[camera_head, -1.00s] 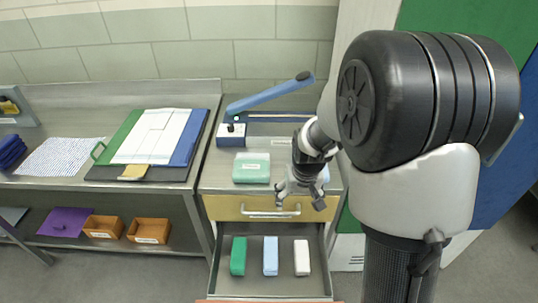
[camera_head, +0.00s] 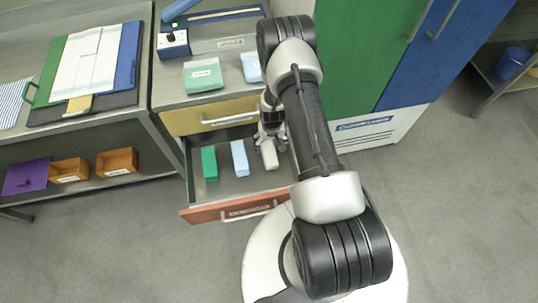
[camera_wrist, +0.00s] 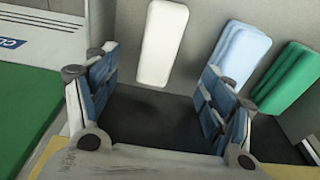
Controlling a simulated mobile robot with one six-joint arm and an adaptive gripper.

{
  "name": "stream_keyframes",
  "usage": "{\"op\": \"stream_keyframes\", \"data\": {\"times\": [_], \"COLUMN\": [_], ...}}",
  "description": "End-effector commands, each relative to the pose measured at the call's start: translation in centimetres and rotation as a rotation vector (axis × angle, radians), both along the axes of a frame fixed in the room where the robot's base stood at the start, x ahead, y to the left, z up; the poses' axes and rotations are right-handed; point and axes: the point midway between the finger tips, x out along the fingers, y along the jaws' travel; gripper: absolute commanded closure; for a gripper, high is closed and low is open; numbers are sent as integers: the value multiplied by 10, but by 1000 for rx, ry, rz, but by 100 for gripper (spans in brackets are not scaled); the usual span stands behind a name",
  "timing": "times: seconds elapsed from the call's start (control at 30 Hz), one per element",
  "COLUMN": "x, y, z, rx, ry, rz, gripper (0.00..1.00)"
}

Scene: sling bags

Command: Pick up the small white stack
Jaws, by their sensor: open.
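The small white stack (camera_head: 269,154) lies in the open drawer (camera_head: 228,187), at the right of a row with a light blue stack (camera_head: 240,158) and a green stack (camera_head: 209,163). In the wrist view the white stack (camera_wrist: 163,43) lies beyond the fingertips, roughly between the two fingers but left of centre. My gripper (camera_wrist: 158,88) is open and empty, with blue pads facing each other. In the head view my gripper (camera_head: 270,136) is over the drawer at the white stack's far end, partly hiding it. I cannot tell the exact height gap.
The drawer's red front (camera_head: 235,208) stands pulled out toward me. A yellow closed drawer (camera_head: 213,115) and a worktop with a green stack (camera_head: 203,75) are above and behind it. A green cabinet (camera_head: 365,60) stands close on the right.

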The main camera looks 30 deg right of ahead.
Motion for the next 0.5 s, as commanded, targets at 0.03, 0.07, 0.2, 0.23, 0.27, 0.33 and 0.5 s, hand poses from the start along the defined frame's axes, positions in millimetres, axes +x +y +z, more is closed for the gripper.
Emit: {"op": "stream_keyframes", "data": {"times": [0.03, 0.07, 0.2, 0.23, 0.27, 0.33, 0.5], "x": [1, 1, 5, 6, 6, 7, 10], "y": [0, 0, -1, -1, -2, -2, -3], "z": [-16, -22, -47, -51, -54, -59, -69], "rx": [0, 0, 0, 0, 0, 0, 0], "ry": [1, 1, 0, 1, 0, 0, 0], "rz": [0, 0, 1, 1, 1, 1, 1], "gripper": [25, 25, 25, 25, 25, 25, 25]}}
